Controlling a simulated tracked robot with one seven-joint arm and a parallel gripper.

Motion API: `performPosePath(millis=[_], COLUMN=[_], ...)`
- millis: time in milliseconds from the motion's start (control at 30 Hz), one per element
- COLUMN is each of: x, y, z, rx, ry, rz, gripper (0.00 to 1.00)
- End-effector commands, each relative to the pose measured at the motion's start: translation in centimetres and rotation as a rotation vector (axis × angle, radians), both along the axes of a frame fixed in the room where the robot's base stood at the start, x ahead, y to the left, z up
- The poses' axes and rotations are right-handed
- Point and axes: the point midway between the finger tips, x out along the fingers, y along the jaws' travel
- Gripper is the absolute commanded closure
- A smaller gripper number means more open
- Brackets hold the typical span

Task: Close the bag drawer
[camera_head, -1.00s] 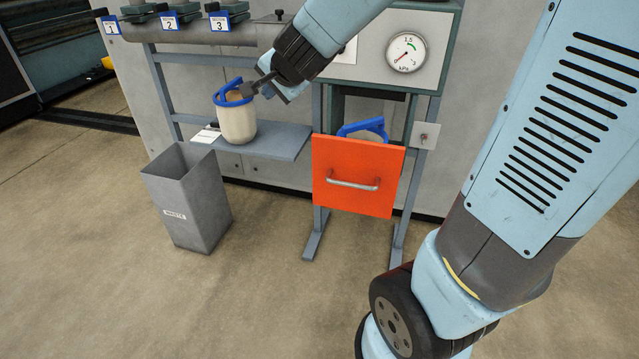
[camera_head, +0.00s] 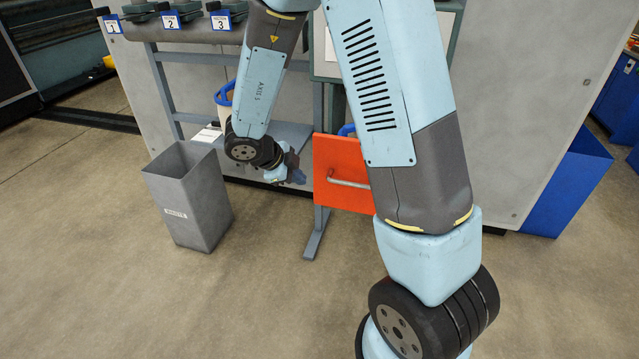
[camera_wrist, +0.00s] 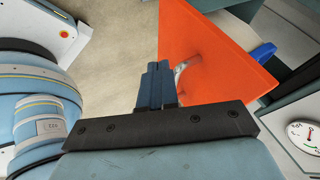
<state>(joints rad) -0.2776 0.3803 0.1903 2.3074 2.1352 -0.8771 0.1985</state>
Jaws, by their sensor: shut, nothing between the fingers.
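The bag drawer has an orange front (camera_head: 340,163) with a grey bar handle (camera_head: 347,182). The drawer front also shows in the wrist view (camera_wrist: 213,50), with part of its handle (camera_wrist: 181,75) beside my fingers. It stands out from its frame, and a blue-rimmed bag (camera_head: 347,130) shows just behind its top edge. My arm hides its right part in the head view. My gripper (camera_head: 299,177) is just left of the drawer front, near handle height. In the wrist view my gripper's blue fingers (camera_wrist: 156,72) are together and empty. I cannot tell whether they touch the drawer.
A grey waste bin (camera_head: 190,190) stands on the floor at left. A shelf (camera_head: 290,133) behind my gripper bears a white bag with a blue rim (camera_head: 224,100), mostly hidden. A gauge (camera_wrist: 303,136) shows in the wrist view. The floor in front is clear.

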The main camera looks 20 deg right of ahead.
Motion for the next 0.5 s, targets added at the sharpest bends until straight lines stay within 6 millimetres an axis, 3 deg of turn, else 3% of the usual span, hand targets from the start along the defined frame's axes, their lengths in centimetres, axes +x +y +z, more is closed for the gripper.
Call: performPosePath(millis=[167, 500], x=[0.0, 0.9], y=[-0.6, -3.8], z=[-1.0, -5.4], rx=[-0.005, -0.004], ry=[0.008, 0.009], rz=[-0.010, -0.008], gripper=[1.00, 1.00])
